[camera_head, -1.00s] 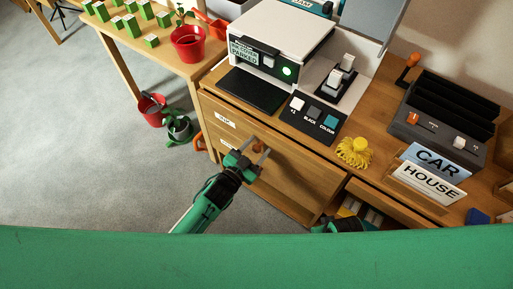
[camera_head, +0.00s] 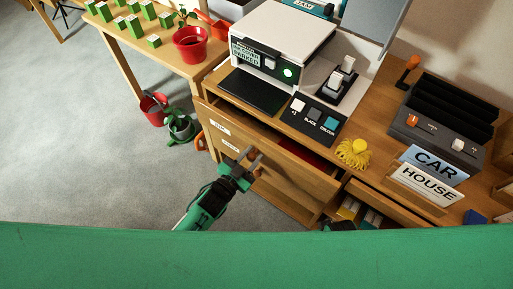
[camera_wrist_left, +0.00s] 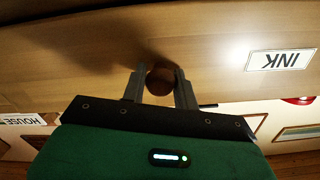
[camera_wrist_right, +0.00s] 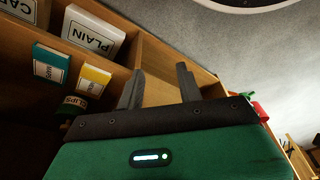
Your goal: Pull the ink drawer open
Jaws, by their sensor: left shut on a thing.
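The ink drawer (camera_head: 275,152) is a wooden drawer front below the printer's desk top, and it stands partly open, with a gap along its top edge. Its INK label shows upside down in the left wrist view (camera_wrist_left: 281,60). My left gripper (camera_head: 252,158) is shut on the drawer's round brown knob (camera_wrist_left: 160,80), with a finger on each side of it. My right gripper (camera_wrist_right: 160,88) is open and empty in the right wrist view, by a compartment with boxes. In the head view it is mostly hidden behind my green body edge.
Something red (camera_head: 291,155) shows inside the open drawer. A second drawer (camera_head: 388,205) at the right also stands out. The printer (camera_head: 275,45), a yellow pompom (camera_head: 354,152) and CAR and HOUSE signs (camera_head: 428,183) stand on the desk. Carpet (camera_head: 80,140) is clear at left.

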